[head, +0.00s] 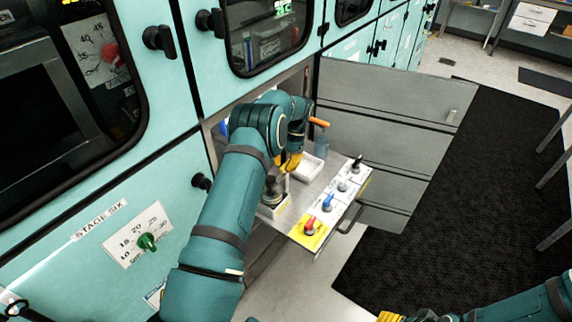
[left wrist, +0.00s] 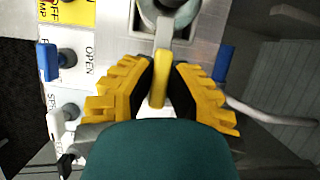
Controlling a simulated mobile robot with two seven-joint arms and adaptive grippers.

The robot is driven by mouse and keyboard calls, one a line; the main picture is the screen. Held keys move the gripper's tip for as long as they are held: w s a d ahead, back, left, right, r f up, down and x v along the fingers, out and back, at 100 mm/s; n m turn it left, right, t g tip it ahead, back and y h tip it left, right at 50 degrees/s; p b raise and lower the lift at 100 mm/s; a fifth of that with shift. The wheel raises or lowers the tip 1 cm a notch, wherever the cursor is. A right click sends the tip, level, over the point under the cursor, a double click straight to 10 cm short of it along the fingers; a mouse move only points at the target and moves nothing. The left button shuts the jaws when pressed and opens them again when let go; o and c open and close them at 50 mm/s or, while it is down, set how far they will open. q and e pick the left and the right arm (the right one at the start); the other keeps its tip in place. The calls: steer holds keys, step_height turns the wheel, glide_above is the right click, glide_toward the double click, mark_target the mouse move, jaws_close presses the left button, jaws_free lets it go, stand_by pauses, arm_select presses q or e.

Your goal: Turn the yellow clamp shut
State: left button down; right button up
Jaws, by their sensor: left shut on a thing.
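The yellow clamp handle (left wrist: 160,82) sits between the yellow fingers of my left gripper (left wrist: 160,85) in the left wrist view. The fingers are shut on it from both sides. A pale metal stem joins it to a round grey fitting (left wrist: 167,12) at the top of that view. In the head view my left gripper (head: 291,163) reaches into the bay over the pulled-out tray, and the clamp handle cannot be made out there. Of my right gripper, only a yellow part (head: 390,316) shows at the bottom edge, so its jaws cannot be judged.
A switch panel (head: 318,222) with red, blue, white and black knobs runs along the tray's right side. An open grey door (head: 380,140) is at the right. Dark matting (head: 470,180) covers the floor.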

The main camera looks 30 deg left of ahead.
arm_select(q)
steer(key=shift+f, duration=0.15)
steer(key=c, duration=0.9)
jaws_free()
steer(key=shift+c, duration=0.2)
steer(key=shift+r, duration=0.2)
steer(key=v, duration=1.1)
steer(key=shift+r, duration=0.25)
steer(key=shift+w, duration=0.15)
steer(key=shift+r, duration=0.1)
